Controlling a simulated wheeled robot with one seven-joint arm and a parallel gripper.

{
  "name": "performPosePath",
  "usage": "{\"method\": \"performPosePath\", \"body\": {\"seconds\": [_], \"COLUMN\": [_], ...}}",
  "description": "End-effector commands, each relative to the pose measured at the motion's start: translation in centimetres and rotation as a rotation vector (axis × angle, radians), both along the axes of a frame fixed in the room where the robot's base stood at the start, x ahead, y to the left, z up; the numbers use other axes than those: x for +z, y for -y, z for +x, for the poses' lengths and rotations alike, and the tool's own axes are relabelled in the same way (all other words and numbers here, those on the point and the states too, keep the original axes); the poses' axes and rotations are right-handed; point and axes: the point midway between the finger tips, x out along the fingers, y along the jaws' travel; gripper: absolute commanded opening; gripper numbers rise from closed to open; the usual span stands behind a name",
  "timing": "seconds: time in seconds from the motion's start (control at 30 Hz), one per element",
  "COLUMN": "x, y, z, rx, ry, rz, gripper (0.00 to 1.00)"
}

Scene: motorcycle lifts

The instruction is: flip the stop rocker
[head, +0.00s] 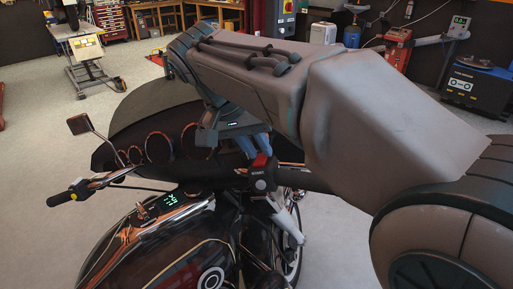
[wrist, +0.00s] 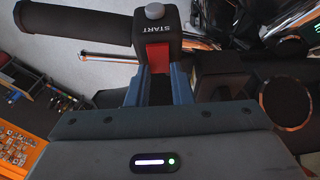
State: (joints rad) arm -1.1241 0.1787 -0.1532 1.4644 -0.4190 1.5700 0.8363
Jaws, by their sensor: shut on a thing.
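The red stop rocker (head: 260,161) sits on top of the black switch housing (head: 260,179) on the motorcycle's near handlebar. In the wrist view the red rocker (wrist: 157,57) shows at the fingertips, beside the upside-down START label and a grey round button (wrist: 155,11). My gripper (wrist: 156,72) reaches it with two blue fingers, one on each side, shut on the rocker. In the head view my gripper (head: 257,146) comes down from above, and its fingers partly hide the rocker's far side. Which way the rocker is tilted I cannot tell.
The black grip (wrist: 48,20) extends left of the housing in the wrist view. A chrome lever (wrist: 108,58) runs close by. The windshield fairing with gauges (head: 158,150) and the tank (head: 150,245) are near my arm. Open floor (head: 40,150) lies to the left.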

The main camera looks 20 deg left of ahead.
Motion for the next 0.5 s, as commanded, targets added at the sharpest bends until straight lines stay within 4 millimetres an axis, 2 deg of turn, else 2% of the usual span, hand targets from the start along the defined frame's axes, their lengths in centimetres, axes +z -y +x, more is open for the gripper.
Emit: {"method": "performPosePath", "body": {"seconds": [0.07,0.1,0.17,0.2,0.5], "x": [0.07,0.07,0.08,0.07,0.20], "y": [-0.03,-0.03,-0.03,-0.03,-0.08], "z": [0.05,0.05,0.04,0.04,-0.02], "rx": [0.001,0.001,0.001,0.001,0.000], "ry": [0.002,0.002,0.002,0.002,0.001], "rz": [0.001,0.001,0.001,0.001,0.000], "gripper": [0.00,0.23,0.39,0.42,0.42]}}
